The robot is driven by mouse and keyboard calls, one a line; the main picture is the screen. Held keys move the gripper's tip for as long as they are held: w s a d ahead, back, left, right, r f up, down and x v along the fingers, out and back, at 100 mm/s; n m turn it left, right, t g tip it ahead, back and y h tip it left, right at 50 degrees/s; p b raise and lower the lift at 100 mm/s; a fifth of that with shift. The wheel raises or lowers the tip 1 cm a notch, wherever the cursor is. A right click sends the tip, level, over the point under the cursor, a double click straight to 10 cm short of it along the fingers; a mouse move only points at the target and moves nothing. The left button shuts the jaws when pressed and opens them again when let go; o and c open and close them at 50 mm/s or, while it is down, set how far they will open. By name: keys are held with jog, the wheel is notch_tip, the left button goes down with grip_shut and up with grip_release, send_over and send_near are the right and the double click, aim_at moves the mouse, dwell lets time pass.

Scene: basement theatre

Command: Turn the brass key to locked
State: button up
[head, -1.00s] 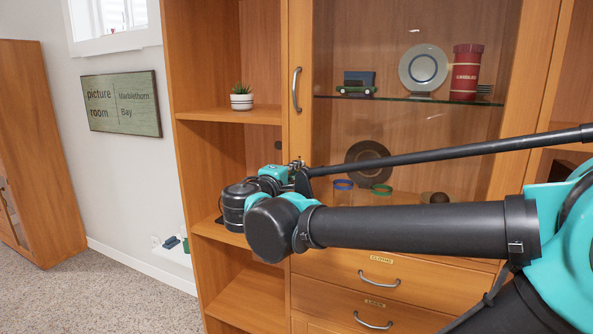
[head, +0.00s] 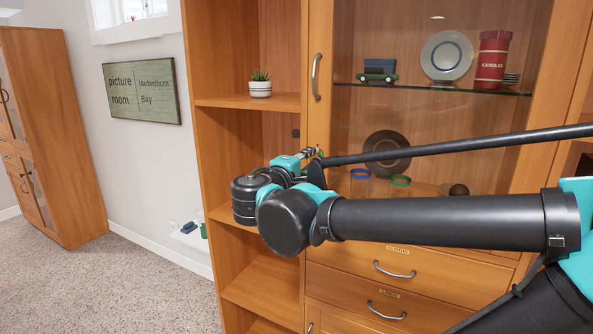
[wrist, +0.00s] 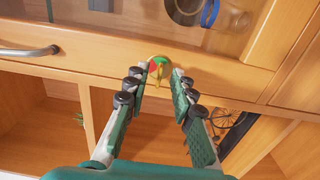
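The brass key (wrist: 159,77) sits in a round lock face with red and green areas (wrist: 160,66) on the wooden door frame, in the middle of the wrist view. The key's exact angle is too small to read. My gripper (wrist: 161,80) is open, its two green-padded fingers on either side of the key with gaps visible. In the head view my gripper (head: 314,153) is at the cabinet door's left frame, below the door handle (head: 316,77); my arm hides the key and lock there.
The glass door (head: 440,120) fronts shelves with a plate (head: 447,55), a red canister (head: 492,60) and a toy car (head: 378,76). Open shelves to the left hold a potted plant (head: 260,84). Drawers with handles (head: 395,270) lie below. Carpet is clear at left.

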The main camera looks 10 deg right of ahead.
jog(key=v, duration=0.9)
jog(key=shift+s+f, duration=0.1)
jog(key=d+f+m+g+y, duration=0.15)
jog(key=d+f+g, duration=0.3)
jog(key=f, duration=0.65)
jog(key=d+f+m+g+y, duration=0.15)
jog(key=d+f+g, duration=0.35)
jog(key=f, duration=0.7)
jog(key=s+f+m+y, duration=0.2)
jog(key=f+m+y, duration=0.1)
jog(key=f, duration=0.4)
jog(key=s+f+m+y, duration=0.2)
jog(key=f+m+y, duration=0.2)
jog(key=f, duration=0.4)
jog(key=shift+s+d+m+g+y, duration=0.2)
jog(key=shift+s+m+g+y, duration=0.1)
jog(key=shift+g, duration=0.15)
jog(key=shift+f, duration=0.15)
